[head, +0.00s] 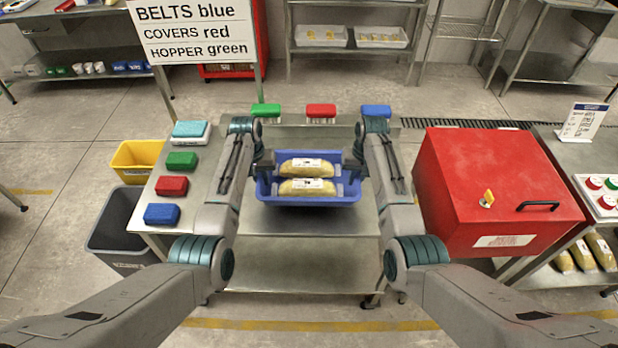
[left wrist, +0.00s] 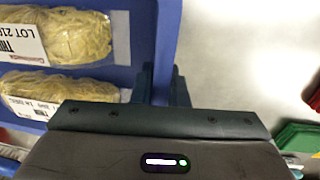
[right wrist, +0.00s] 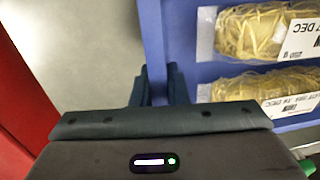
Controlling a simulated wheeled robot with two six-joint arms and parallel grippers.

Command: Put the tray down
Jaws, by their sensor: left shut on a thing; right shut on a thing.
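The blue tray (head: 310,199) is held between my two grippers over the steel table (head: 310,221) in the head view. Two packs of pasta lie in it, a rear pack (head: 285,168) and a front pack (head: 328,187), both with white labels. My left gripper (head: 262,165) is shut on the tray's left wall; the wall also shows in the left wrist view (left wrist: 143,40). My right gripper (head: 357,165) is shut on its right wall, which shows in the right wrist view (right wrist: 152,35). I cannot tell whether the tray's underside touches the table.
Green (head: 265,110), red (head: 321,110) and blue (head: 376,111) blocks line the table's back edge. More coloured blocks (head: 172,186) stand at the left. A large red cover box (head: 490,190) is close on the right. Yellow (head: 138,160) and grey (head: 112,225) bins stand at the left. Bare steel lies in front of the tray.

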